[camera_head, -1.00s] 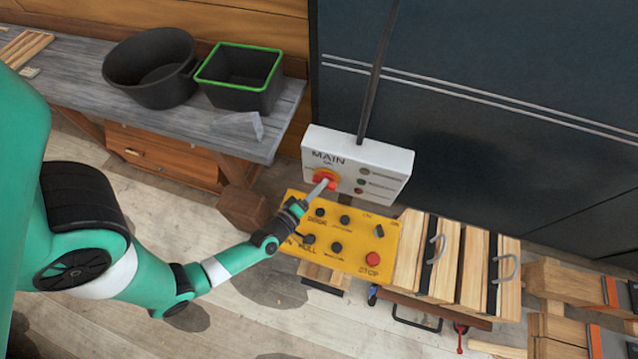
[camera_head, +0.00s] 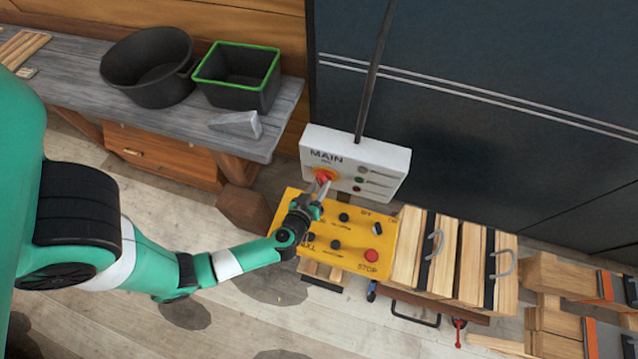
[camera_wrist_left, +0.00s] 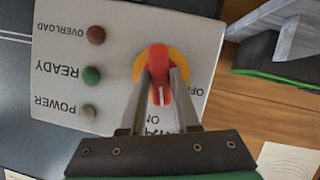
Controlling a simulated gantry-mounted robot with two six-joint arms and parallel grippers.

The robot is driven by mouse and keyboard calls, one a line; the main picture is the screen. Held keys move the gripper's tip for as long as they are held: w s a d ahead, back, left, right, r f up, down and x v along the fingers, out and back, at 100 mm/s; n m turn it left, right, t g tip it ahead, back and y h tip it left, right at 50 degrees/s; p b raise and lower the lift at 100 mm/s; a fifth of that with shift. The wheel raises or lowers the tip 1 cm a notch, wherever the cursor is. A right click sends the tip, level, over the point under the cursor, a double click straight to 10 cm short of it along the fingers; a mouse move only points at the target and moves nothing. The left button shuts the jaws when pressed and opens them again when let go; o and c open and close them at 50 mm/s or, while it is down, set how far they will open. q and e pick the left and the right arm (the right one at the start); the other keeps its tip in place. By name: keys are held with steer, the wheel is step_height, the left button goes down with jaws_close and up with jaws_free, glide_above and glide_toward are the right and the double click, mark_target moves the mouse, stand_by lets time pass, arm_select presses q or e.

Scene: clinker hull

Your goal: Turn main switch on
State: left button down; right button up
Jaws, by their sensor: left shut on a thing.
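The main switch (camera_wrist_left: 158,62) is a red handle on a yellow round plate, on a white box (camera_head: 375,162) lettered MAIN. In the left wrist view the box appears upside down, and the red handle lies between my left gripper's fingers (camera_wrist_left: 163,88), which are shut on it. In the head view my left gripper (camera_head: 323,190) reaches up to the switch (camera_head: 322,176) from below, over the yellow panel. The ON mark shows near the fingers and the OFF mark is partly visible to the side of the plate. My right gripper is in neither view.
Below the white box is a yellow panel (camera_head: 352,262) with black knobs and a red STOP button (camera_head: 371,256). A grey bench (camera_head: 90,80) with a black tub (camera_head: 150,68) and a green-rimmed bin (camera_head: 238,78) stands left. Clamped wooden boards (camera_head: 470,262) lie right.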

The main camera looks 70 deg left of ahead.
arm_select(q)
steer(key=shift+w+d+r+m+g+y, duration=0.1)
steer(key=shift+w+r+m+g+y, duration=0.1)
steer(key=shift+m+g+y, duration=0.6)
steer(key=shift+m, duration=0.4)
steer(key=c, duration=0.6)
jaws_free()
steer(key=shift+f, duration=0.1)
steer(key=shift+c, duration=0.2)
steer(key=shift+s, duration=0.1)
steer(key=v, duration=1.1)
steer(key=shift+s+r, duration=0.25)
steer(key=shift+s, duration=0.05)
